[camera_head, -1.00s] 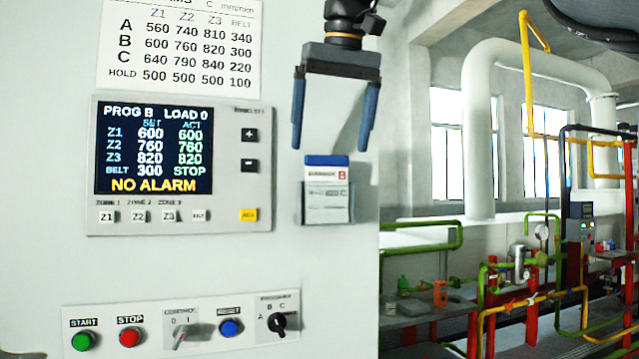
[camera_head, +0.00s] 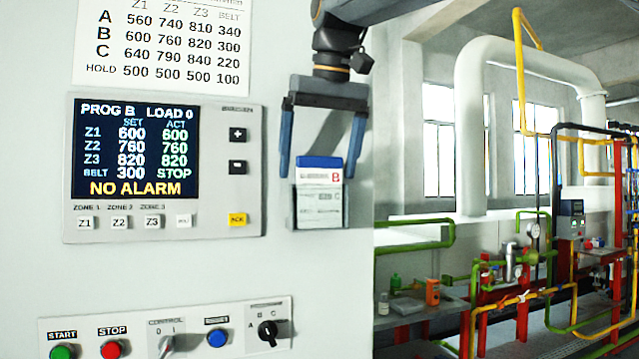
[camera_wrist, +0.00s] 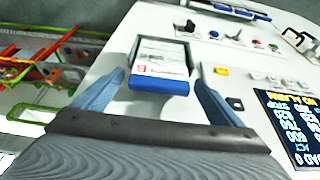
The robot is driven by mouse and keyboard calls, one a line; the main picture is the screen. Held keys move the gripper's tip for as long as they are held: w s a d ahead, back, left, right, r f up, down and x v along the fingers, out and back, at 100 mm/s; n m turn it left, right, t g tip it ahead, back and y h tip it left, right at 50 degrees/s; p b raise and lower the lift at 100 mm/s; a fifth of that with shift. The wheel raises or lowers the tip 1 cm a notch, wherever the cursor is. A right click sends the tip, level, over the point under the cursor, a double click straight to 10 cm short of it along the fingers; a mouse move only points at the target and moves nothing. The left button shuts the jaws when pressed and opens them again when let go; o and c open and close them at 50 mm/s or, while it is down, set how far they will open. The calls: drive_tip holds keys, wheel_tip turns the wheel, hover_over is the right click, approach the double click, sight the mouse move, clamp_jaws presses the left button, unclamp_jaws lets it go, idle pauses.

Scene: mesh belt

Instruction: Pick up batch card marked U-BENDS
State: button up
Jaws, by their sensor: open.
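A white card with a blue top band and a red B (camera_head: 320,172) stands upright in a grey wall holder (camera_head: 318,221) on the pale panel. A lower white face marked C (camera_head: 319,205) shows in front of it. The small print is too blurred to read as U-BENDS. My gripper (camera_head: 318,177) is open and points down, with one blue finger at each side of the card's upper part. In the wrist view, the card (camera_wrist: 160,60) lies between the spread fingertips of my gripper (camera_wrist: 158,80), with gaps at both sides. Contact is not visible.
A control display (camera_head: 137,150) with buttons is left of the holder. Below are a start button (camera_head: 63,352), a stop button (camera_head: 113,349) and a selector knob (camera_head: 268,331). A settings chart (camera_head: 160,45) hangs above. Pipes and benches stand right, beyond the panel edge.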

drive_tip(key=c, duration=1.1)
drive_tip(key=shift+c, duration=0.2)
drive_tip(key=shift+r, duration=0.2)
